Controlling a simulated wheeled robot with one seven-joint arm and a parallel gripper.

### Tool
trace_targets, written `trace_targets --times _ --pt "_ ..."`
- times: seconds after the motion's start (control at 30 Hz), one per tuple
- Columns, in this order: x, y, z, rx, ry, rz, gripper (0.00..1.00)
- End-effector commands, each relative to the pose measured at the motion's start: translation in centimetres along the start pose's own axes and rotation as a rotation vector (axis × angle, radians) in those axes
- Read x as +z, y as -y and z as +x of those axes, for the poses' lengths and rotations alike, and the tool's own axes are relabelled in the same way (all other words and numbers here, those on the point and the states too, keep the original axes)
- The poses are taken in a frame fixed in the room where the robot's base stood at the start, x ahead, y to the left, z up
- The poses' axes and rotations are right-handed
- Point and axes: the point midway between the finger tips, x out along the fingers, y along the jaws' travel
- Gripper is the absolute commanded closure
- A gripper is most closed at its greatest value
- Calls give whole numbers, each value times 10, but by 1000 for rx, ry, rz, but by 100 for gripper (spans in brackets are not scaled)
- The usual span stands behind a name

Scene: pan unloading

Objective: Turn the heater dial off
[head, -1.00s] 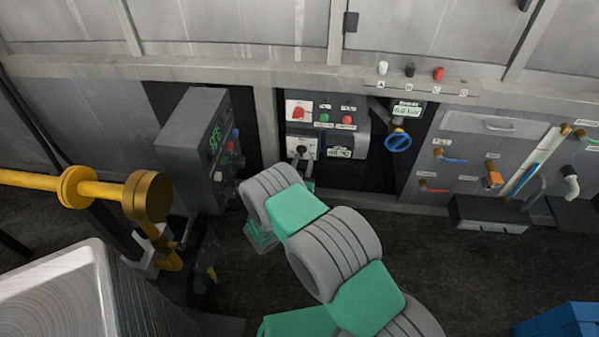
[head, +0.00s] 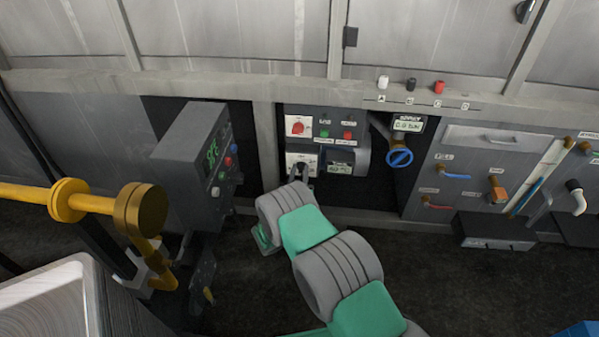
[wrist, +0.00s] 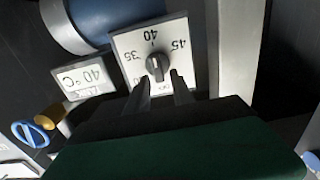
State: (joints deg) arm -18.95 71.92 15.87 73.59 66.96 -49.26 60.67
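The heater dial (wrist: 155,67) is a dark knob on a white plate (wrist: 184,27) marked 35, 40 and 45 in the wrist view. Its grip bar stands roughly upright in line with the 40; I cannot tell which end is the pointer. My gripper (wrist: 163,84) is open, its two dark fingers apart just below the knob, one toward each side. I cannot tell whether they touch the plate. The fingers hide part of the lower markings. In the head view the white dial plate (head: 292,159) is partly covered by my gripper (head: 299,172).
A small display (wrist: 82,80) reads 40 °C beside the dial. A red switch (head: 299,127) sits above it. A blue valve wheel (head: 400,158) is to the right. A grey control box (head: 188,155) stands left, and a yellow pipe (head: 90,201) runs nearby.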

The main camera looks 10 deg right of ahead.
Motion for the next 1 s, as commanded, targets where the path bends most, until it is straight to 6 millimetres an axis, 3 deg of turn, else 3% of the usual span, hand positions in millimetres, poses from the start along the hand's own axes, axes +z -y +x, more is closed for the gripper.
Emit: trace_targets --times 0.33,1.0 --pt "0 0 0 0 0 0 100" --pt "0 1 0 1 -1 -43 100"
